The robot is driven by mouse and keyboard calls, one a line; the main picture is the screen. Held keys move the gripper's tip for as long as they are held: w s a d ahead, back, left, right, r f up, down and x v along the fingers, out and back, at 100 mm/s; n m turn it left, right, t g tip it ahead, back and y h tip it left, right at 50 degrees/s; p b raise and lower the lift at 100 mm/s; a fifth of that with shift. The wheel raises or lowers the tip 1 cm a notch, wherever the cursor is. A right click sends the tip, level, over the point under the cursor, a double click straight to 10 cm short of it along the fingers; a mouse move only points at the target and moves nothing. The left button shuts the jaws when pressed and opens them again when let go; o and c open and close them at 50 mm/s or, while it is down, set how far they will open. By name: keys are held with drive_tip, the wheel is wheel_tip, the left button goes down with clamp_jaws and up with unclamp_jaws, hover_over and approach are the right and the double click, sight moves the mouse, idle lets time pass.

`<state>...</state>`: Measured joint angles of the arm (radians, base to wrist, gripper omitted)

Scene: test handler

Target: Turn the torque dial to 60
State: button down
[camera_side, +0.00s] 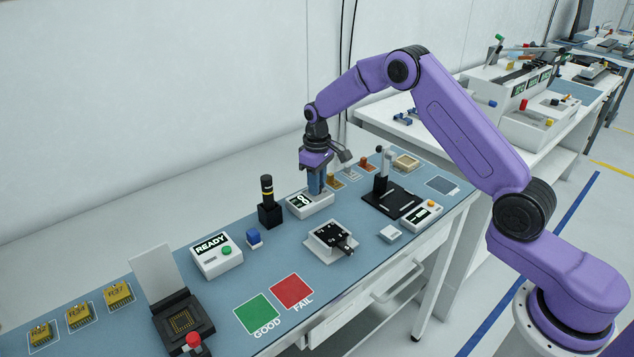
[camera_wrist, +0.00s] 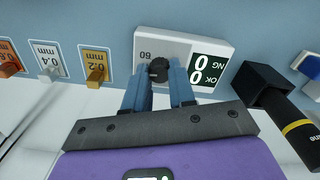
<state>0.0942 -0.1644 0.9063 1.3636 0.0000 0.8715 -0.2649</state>
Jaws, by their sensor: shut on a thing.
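The torque dial (camera_wrist: 158,68) is a small black round knob on a white box (camera_wrist: 213,32), which also stands on the bench in the side view (camera_side: 311,205). My gripper (camera_wrist: 161,76) has its two blue fingers on either side of the dial and is shut on it. In the side view my gripper (camera_side: 315,190) points straight down onto the box and hides the dial. A small printed mark (camera_wrist: 146,55), seemingly 60, sits beside the dial. The dial's exact setting is not readable. The box's dark display (camera_wrist: 207,66) shows OK and NG with zeros, upside down.
A black cylinder with a yellow band (camera_side: 267,195) stands in a holder close left of the box. Gauge blocks on labelled cards (camera_wrist: 95,68) lie on its other side. A black fixture (camera_side: 331,237) sits in front. A READY box (camera_side: 215,255) is farther left.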

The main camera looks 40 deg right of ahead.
drive_tip(key=m, duration=0.6)
drive_tip(key=shift+m, duration=0.3)
idle(0.5)
drive_tip(key=c, duration=0.9)
unclamp_jaws()
drive_tip(key=shift+c, duration=0.2)
drive_tip(key=shift+r, duration=0.1)
wheel_tip(320, 180, up, 17)
drive_tip(key=shift+r, duration=0.15)
